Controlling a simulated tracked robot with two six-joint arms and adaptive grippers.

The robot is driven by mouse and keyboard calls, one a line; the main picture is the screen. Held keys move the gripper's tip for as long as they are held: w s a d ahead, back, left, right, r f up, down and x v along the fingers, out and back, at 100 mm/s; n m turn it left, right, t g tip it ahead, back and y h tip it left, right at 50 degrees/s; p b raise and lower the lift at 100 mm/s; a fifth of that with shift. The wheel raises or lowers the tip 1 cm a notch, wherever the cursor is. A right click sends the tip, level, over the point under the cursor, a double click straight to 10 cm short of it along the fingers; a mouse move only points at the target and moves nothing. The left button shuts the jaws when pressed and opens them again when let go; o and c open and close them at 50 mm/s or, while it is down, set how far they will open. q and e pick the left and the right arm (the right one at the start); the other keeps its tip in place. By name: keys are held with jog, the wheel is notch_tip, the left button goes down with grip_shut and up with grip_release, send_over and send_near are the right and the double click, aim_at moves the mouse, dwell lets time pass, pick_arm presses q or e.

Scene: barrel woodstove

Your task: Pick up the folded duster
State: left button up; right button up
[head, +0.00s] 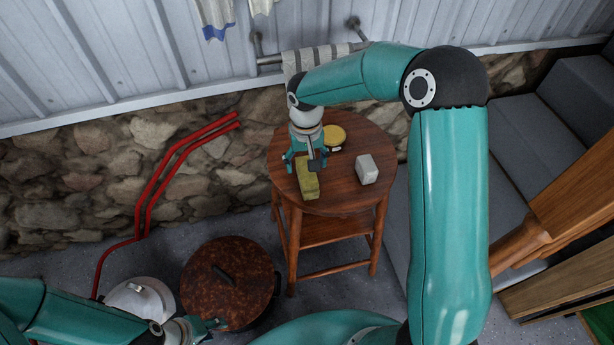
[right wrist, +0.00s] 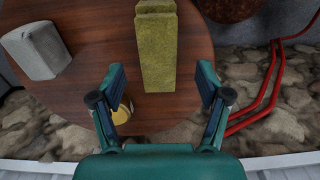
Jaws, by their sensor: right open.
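The folded duster (head: 309,187) is a yellow-green block lying on the round wooden stool (head: 340,195). In the right wrist view the duster (right wrist: 157,50) runs from the top edge down to between the finger ends. My right gripper (head: 304,163) is open over the stool, at the far end of the duster. In the right wrist view its fingers (right wrist: 161,82) stand apart on either side of the duster's near end, with a gap at each side. They hold nothing. My left gripper (head: 215,324) is low at the bottom left, away from the stool; its jaw opening is unclear.
A pale grey block (head: 367,169) stands right of the duster on the stool. A round yellow tin (head: 334,136) sits behind, partly hidden by a finger in the wrist view. A rusty-lidded pot (head: 228,280), a light lidded pot (head: 140,304) and red rails (head: 160,185) are left.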

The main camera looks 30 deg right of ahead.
aim_at(307, 172)
notch_tip(307, 172, down, 5)
jog(key=shift+d+f+p, duration=0.1)
jog(key=shift+p, duration=0.5)
jog(key=shift+c, duration=0.2)
jog(key=c, duration=1.1)
